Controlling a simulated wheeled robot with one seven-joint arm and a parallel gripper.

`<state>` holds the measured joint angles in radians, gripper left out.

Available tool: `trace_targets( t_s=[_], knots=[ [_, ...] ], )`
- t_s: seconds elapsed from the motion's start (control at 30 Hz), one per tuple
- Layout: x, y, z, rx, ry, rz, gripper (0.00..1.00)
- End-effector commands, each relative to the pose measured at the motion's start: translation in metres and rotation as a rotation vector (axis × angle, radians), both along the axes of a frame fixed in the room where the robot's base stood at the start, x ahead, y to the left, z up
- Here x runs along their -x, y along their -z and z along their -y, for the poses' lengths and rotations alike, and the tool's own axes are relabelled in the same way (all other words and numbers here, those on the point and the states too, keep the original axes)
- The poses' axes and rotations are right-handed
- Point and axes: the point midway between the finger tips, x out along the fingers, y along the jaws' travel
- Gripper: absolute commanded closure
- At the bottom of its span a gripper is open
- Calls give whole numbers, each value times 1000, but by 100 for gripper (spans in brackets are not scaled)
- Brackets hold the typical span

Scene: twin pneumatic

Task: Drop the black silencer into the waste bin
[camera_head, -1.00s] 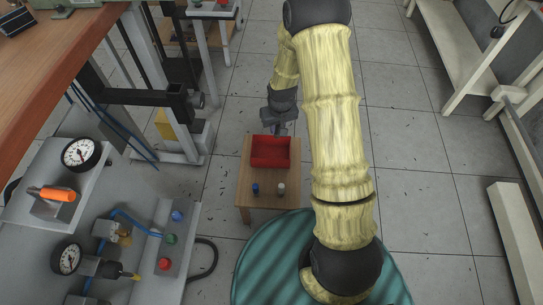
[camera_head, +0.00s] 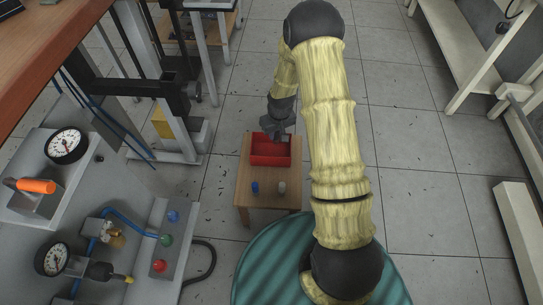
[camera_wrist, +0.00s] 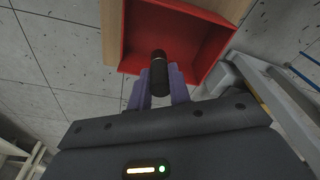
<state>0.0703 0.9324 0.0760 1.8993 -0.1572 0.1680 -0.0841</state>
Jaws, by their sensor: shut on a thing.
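The black silencer (camera_wrist: 159,72) is a small dark cylinder held between the two fingertips of my gripper (camera_wrist: 160,85) in the wrist view. In the wrist view it overlaps the opening of a red bin (camera_wrist: 208,62). In the head view my gripper (camera_head: 281,137) is at the far side of the same red bin (camera_head: 270,160), over its rim. The silencer cannot be made out in the head view. The bin is open-topped and stands on a small wooden table (camera_head: 270,200). The wrist view shows no contact with the bin that I can make out.
A blue item (camera_head: 255,187) and a pale item (camera_head: 282,187) stand on the table in front of the bin. A grey panel with gauges (camera_head: 66,146) and coloured buttons is at the left. A metal frame (camera_head: 178,150) stands between bench and table. Floor to the right is clear.

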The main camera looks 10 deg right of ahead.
Motion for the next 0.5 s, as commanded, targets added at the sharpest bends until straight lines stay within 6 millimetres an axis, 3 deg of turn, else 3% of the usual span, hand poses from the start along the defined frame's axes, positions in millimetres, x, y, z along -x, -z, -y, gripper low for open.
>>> trace_targets(
  t_s=[0.03,0.2,0.5],
  knots=[
    [0,12,0,0,0,0,100],
    [0,25,0,0,0,1,100],
    [0,26,0,0,0,1,100]
  ],
)
